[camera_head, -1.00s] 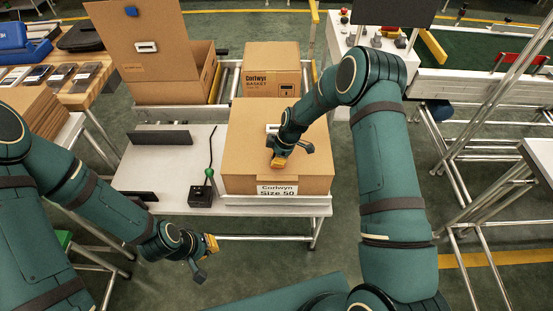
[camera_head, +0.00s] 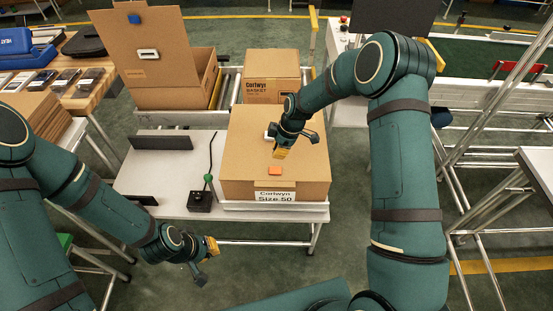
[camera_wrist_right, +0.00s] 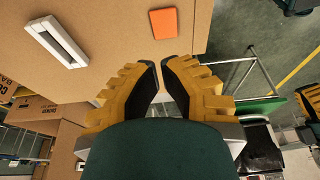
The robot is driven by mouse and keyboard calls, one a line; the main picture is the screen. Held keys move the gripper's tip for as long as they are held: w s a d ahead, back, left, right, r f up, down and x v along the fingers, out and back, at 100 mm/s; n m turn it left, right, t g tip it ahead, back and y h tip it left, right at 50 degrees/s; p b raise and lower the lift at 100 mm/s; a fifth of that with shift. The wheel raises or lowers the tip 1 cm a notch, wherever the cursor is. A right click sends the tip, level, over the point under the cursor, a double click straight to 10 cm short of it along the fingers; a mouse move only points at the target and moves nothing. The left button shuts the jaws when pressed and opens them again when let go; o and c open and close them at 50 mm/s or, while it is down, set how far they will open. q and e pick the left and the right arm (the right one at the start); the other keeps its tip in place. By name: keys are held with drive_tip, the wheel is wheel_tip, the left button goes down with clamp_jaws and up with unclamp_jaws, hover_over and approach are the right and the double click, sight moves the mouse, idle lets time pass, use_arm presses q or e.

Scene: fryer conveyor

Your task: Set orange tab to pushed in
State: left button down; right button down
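The orange tab (camera_head: 275,171) is a small flat square on the top face of the near cardboard box (camera_head: 240,165), close to its front edge. It also shows in the right wrist view (camera_wrist_right: 164,23), beyond my fingertips. My right gripper (camera_head: 281,154) is just behind the tab, seemingly above the box top and apart from the tab. Its yellow fingers (camera_wrist_right: 159,64) converge with their tips nearly together and nothing between them. How far the tab sits in cannot be told. My left gripper (camera_head: 209,258) hangs empty in front of the table; its opening is unclear.
A white handle piece (camera_wrist_right: 56,41) lies in the box top. A black control box with a green-knobbed lever (camera_head: 201,201) stands left of the box on the white table (camera_head: 175,185). Another Corlwyn box (camera_head: 271,75) and an open carton (camera_head: 165,85) stand behind.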

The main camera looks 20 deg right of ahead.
drive_tip(key=v, duration=0.5)
drive_tip(key=shift+a+r, duration=0.1)
drive_tip(key=shift+r, duration=0.05)
drive_tip(key=s+a+f+m, duration=0.2)
drive_tip(key=s+m, duration=0.3)
drive_tip(key=s, duration=0.3)
drive_tip(key=s+a+f+m, duration=0.3)
drive_tip(key=s+m, duration=0.3)
drive_tip(key=s, duration=0.2)
drive_tip(key=s+a+f+m, duration=0.2)
drive_tip(key=s+f+m, duration=0.3)
drive_tip(key=s, duration=0.3)
drive_tip(key=shift+s+a+m+t+y, duration=0.25)
drive_tip(key=shift+a+m+t+y, duration=0.05)
drive_tip(key=shift+a+t, duration=0.1)
